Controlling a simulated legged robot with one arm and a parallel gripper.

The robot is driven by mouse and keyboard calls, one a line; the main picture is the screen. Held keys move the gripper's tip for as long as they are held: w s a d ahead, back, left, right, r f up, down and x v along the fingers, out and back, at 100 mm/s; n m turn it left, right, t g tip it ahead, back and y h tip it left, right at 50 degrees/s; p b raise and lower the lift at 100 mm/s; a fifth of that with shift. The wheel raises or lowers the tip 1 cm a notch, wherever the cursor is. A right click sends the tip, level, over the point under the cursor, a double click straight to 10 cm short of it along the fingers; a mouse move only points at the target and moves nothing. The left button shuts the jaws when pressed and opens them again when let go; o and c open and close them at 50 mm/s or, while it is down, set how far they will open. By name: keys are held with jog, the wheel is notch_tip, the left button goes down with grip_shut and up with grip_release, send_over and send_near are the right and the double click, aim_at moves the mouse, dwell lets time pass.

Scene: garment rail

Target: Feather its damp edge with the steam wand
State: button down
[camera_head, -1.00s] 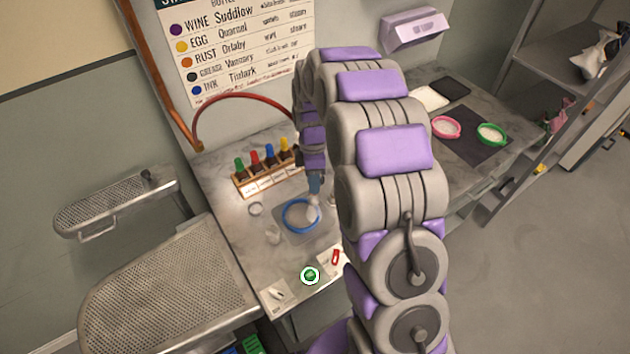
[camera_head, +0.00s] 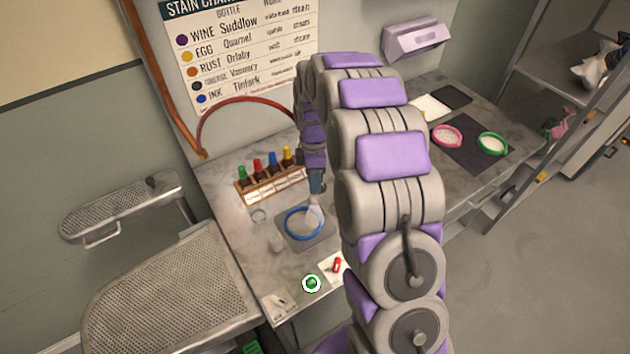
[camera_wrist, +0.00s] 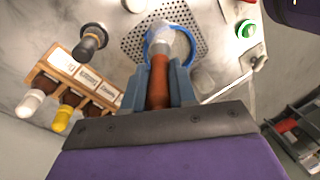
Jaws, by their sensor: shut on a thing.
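My gripper (camera_wrist: 157,74) is shut on the brown handle of the steam wand (camera_wrist: 159,88). The wand's pale head (camera_wrist: 177,44) is over the blue hoop (camera_wrist: 153,33). In the head view the pale head (camera_head: 314,212) covers the upper right part of the blue hoop (camera_head: 289,232), which holds white cloth (camera_head: 300,224) and lies on a grey plate. I cannot tell whether the head touches the cloth. No damp edge can be made out at this size.
A rack of bottles (camera_head: 272,190) with coloured caps stands left of the hoop, and a clear round item (camera_head: 259,216) is nearby. A green button (camera_head: 312,283) is at the front. Pink (camera_head: 447,136) and green (camera_head: 492,144) hoops lie on a dark mat at right.

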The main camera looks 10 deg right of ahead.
jog(key=shift+s+p+v, duration=0.25)
jog(key=shift+p+v, duration=0.2)
jog(key=shift+v, duration=0.8)
jog(key=shift+s+p+v, duration=0.25)
jog(key=shift+p+v, duration=0.2)
jog(key=shift+v, duration=0.8)
jog(key=shift+a, duration=0.2)
